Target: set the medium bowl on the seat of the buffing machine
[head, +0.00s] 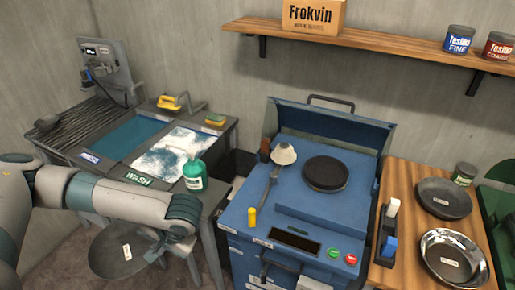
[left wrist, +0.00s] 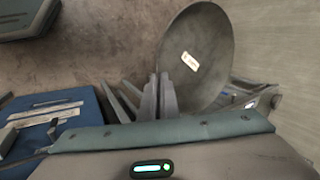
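A dark grey bowl with a small white label (head: 110,258) hangs tilted below my left forearm. It shows large in the left wrist view (left wrist: 210,75). My left gripper (head: 160,252) is at its right edge; in the left wrist view the fingers (left wrist: 158,98) are shut on its rim. The label is too small to read. The buffing machine (head: 240,215) is blue and stands right of the held bowl. Its seat appears to be the round black disc (head: 326,173) on top, which is bare. My right gripper is not in view.
A wooden table (head: 398,235) at right holds another dark bowl (head: 443,197), a shiny bowl (head: 452,262) and a tape dispenser. A green bottle (head: 194,177) stands on the wash bench between my arm and the machine.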

